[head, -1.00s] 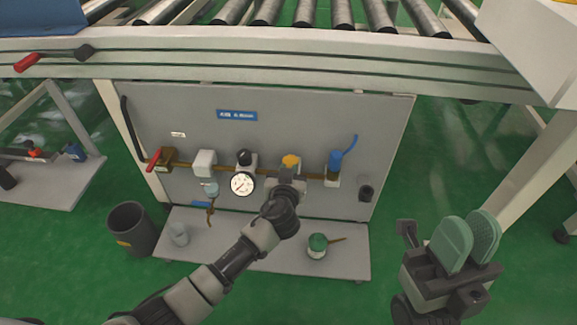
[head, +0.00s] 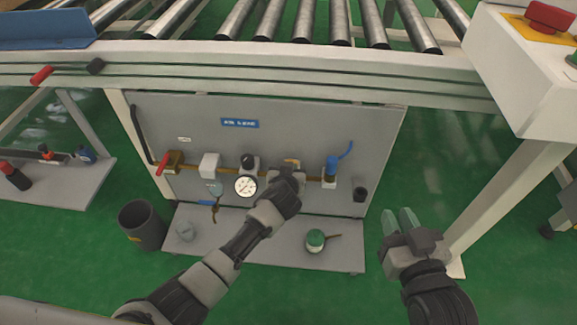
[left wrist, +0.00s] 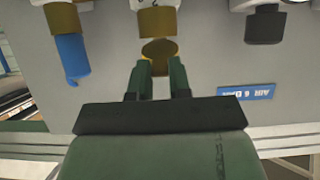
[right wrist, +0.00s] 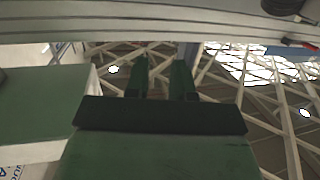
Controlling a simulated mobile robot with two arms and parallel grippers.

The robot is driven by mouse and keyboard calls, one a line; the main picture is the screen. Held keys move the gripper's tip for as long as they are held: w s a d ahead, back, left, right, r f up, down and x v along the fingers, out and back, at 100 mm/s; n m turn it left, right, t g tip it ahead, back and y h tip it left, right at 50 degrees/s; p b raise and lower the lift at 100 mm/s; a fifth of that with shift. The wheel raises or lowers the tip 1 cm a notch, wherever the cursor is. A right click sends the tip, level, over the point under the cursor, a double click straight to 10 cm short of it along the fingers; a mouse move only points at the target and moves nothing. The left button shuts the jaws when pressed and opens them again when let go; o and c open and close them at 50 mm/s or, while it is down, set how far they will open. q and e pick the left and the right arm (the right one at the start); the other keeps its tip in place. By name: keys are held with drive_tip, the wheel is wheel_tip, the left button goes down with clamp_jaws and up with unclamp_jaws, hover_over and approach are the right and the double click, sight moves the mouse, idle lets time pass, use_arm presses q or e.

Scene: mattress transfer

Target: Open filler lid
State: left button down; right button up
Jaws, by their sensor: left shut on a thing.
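The filler's yellow-brass lid (head: 291,162) is on the pipe row of the grey panel, partly hidden by my left gripper (head: 293,173). In the left wrist view, which shows the panel upside down, the lid (left wrist: 160,49) sits between the fingertips of my left gripper (left wrist: 161,68), which is shut on it. The brass filler body (left wrist: 157,20) is right beside the lid; I cannot tell whether they touch. My right gripper (head: 401,221) is empty, right of the panel, with its green fingers apart. In the right wrist view its fingers (right wrist: 161,75) point towards the roof beams.
A pressure gauge (head: 246,186) and a blue-handled valve (head: 333,167) flank the filler. A green-lidded pot (head: 316,240) stands on the shelf (head: 270,250) below. A dark bin (head: 141,224) is at left. The conveyor frame (head: 250,72) runs above. A white post (head: 510,200) is close to my right gripper.

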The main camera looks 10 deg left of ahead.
use_arm(q)
drive_tip(key=shift+w+r+g+p, duration=0.1)
drive_tip(key=shift+r+g+p, duration=0.3)
drive_tip(key=shift+p, duration=0.55)
drive_tip(key=shift+w+g+p, duration=0.15)
drive_tip(key=shift+g+p, duration=0.25)
drive_tip(key=shift+p, duration=0.55)
use_arm(e)
drive_tip(key=s+d+f+g+h, duration=0.3)
drive_tip(key=s+d+f+g, duration=0.2)
drive_tip(key=s+f+g, duration=0.4)
drive_tip(key=shift+s+m+g, duration=0.3)
drive_tip(key=shift+s+g, duration=1.15)
drive_tip(key=shift+g, duration=0.05)
use_arm(q)
drive_tip(key=c, duration=1)
unclamp_jaws()
drive_tip(key=shift+c, duration=0.2)
drive_tip(key=shift+r, duration=0.1)
